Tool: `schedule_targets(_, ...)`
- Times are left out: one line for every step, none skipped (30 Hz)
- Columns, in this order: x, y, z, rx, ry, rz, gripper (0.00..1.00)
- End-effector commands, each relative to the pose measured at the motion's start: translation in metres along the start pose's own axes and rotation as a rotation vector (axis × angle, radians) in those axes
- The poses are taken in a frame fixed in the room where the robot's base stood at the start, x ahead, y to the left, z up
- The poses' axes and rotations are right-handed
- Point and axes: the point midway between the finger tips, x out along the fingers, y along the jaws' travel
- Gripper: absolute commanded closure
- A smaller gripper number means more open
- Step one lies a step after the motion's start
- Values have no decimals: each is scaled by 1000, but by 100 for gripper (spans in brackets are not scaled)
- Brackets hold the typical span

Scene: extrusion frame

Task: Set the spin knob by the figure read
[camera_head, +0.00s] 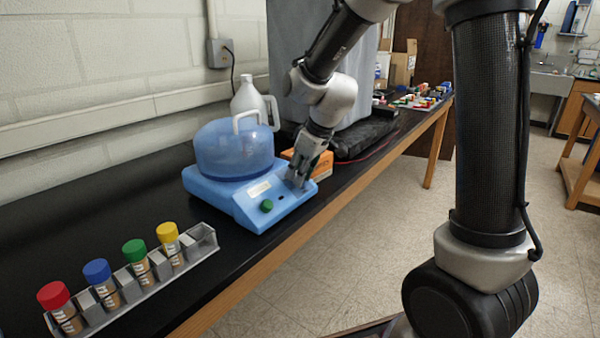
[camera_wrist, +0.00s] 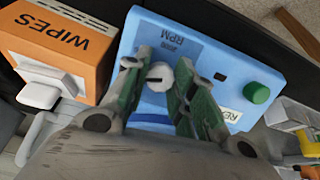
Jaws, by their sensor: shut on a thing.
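The blue centrifuge (camera_head: 229,200) stands on the black bench with its clear blue domed lid down. My gripper (camera_head: 298,183) reaches down to the right part of its sloped front panel. In the wrist view, my gripper (camera_wrist: 161,64) has its green-padded fingers shut on the white spin knob (camera_wrist: 158,76), one on each side. A dark mark shows on the knob's top. Above it is a grey label (camera_wrist: 165,43) with "RPM" and a small figure too blurred to read. The head view shows a pale panel label (camera_head: 258,189); my gripper hides the knob there.
A green button (camera_head: 267,205) is on the panel, apart from my fingers. An orange WIPES box (camera_wrist: 55,50) stands close beside the centrifuge. A rack (camera_head: 140,286) holds tubes with red, blue, green and yellow caps. A white jug (camera_head: 249,98) stands behind.

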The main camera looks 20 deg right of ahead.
Motion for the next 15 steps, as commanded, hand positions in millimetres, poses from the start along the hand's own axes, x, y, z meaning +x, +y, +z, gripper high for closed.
schedule_targets(0, 1, 0, 37, 0, -5, 98)
schedule_targets(0, 1, 0, 62, 0, -10, 98)
schedule_targets(0, 1, 0, 99, 0, -16, 98)
schedule_targets(0, 1, 0, 125, 0, -20, 98)
schedule_targets(0, 1, 0, 154, 1, -25, 98)
schedule_targets(0, 1, 0, 193, 1, -32, 98)
schedule_targets(0, 1, 0, 220, 0, -36, 98)
schedule_targets(0, 2, 0, 250, 0, -41, 98)
schedule_targets(0, 2, 0, 287, 1, -47, 98)
schedule_targets(0, 2, 0, 314, 1, -51, 98)
schedule_targets(0, 2, 0, 343, 1, -56, 98)
schedule_targets(0, 2, 0, 380, 1, -63, 98)
schedule_targets(0, 2, 0, 409, 0, -68, 98)
schedule_targets(0, 2, 0, 437, 0, -73, 98)
schedule_targets(0, 2, 0, 475, 0, -79, 98)
